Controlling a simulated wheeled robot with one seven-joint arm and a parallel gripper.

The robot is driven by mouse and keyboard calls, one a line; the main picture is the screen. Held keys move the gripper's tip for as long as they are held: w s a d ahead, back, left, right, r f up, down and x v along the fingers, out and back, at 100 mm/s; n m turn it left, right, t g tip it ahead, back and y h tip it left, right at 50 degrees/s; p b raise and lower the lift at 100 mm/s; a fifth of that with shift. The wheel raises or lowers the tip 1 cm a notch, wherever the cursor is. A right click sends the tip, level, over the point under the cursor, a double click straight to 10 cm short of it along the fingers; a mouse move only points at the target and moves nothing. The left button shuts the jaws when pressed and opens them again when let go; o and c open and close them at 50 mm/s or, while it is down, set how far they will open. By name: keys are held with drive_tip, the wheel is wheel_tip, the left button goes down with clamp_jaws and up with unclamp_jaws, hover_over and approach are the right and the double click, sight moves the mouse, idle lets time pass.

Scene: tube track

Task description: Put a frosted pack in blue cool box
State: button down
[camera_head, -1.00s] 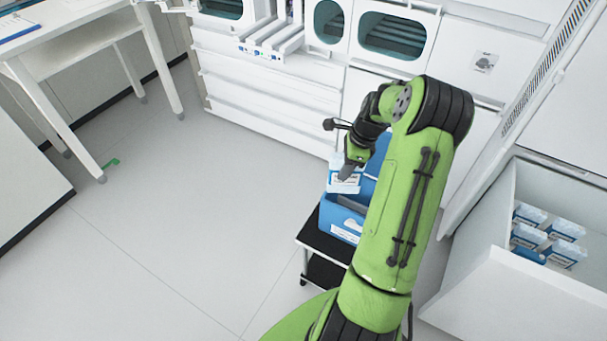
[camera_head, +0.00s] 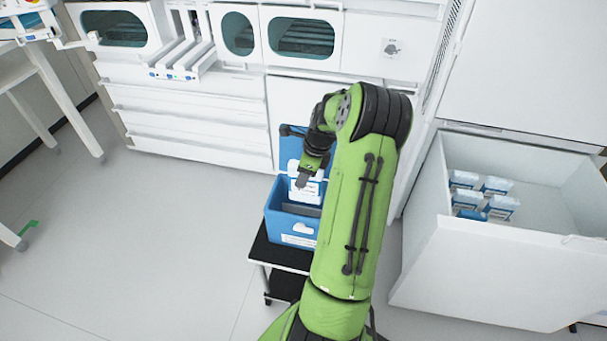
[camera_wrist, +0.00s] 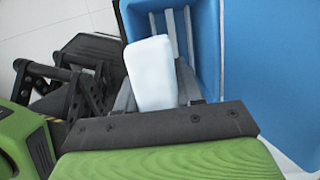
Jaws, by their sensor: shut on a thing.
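My gripper (camera_head: 303,180) is shut on a white frosted pack (camera_head: 305,190) with a blue-marked label. It holds the pack over the open blue cool box (camera_head: 277,220), close to its mouth. In the wrist view the pack (camera_wrist: 151,72) stands between the fingers as a pale block, with the box's blue interior (camera_wrist: 205,50) beyond and beside it. The box's lid stands open at the back. Part of the box is hidden behind my arm. I cannot tell whether the pack touches the box.
The box stands on a small black-topped cart (camera_head: 262,252). An open white freezer drawer (camera_head: 500,262) at the right holds several more packs (camera_head: 497,187). White cabinets (camera_head: 190,125) stand behind.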

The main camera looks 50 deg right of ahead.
sight(303, 202)
drive_tip(key=shift+r, duration=0.1)
drive_tip(key=shift+w+f+b, duration=0.1)
drive_tip(key=shift+f+b, duration=2.4)
drive_tip(key=shift+f, duration=1.95)
drive_tip(key=shift+f+b, duration=0.7)
drive_tip(key=shift+f, duration=1.05)
drive_tip(key=shift+f, duration=0.1)
drive_tip(key=shift+f, duration=1.15)
